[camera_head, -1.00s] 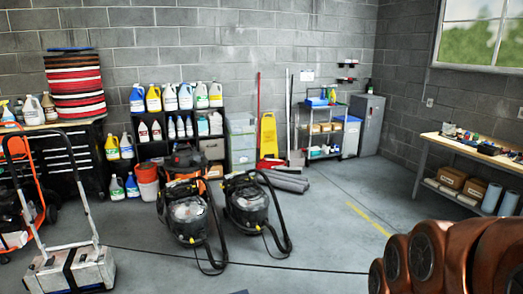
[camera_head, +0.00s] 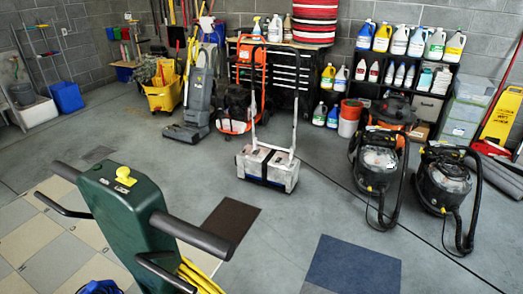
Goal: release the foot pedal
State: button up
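A dark green upright machine (camera_head: 123,210) with black handlebars and a yellow knob on top stands in the left foreground. Its lower part runs out of the bottom of the picture. Yellow cord (camera_head: 198,277) hangs at its right side. I cannot make out a foot pedal on this machine or anywhere else in view. A grey upright floor machine (camera_head: 201,88) stands farther back, too small to show a pedal. My gripper and arm are not in view.
A white-and-grey wheeled unit (camera_head: 268,166) stands mid-floor. Two black vacuums (camera_head: 378,165) with hoses stand to the right. A yellow mop bucket (camera_head: 163,97) is at the back left. Flat brown (camera_head: 231,219) and blue (camera_head: 352,264) squares lie on the floor, with open floor around them.

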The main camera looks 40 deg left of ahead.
aim_at(263, 165)
jog(key=u, duration=1.2)
jog(key=k, duration=0.55)
jog(key=z, duration=0.55)
jog(key=i, duration=1.45)
jog(key=u, duration=0.95)
jog(key=i, duration=1)
jog(key=u, duration=1.1)
jog(key=i, duration=1.05)
jog(key=z, duration=0.45)
jog(key=i, duration=2)
jog(key=z, duration=0.25)
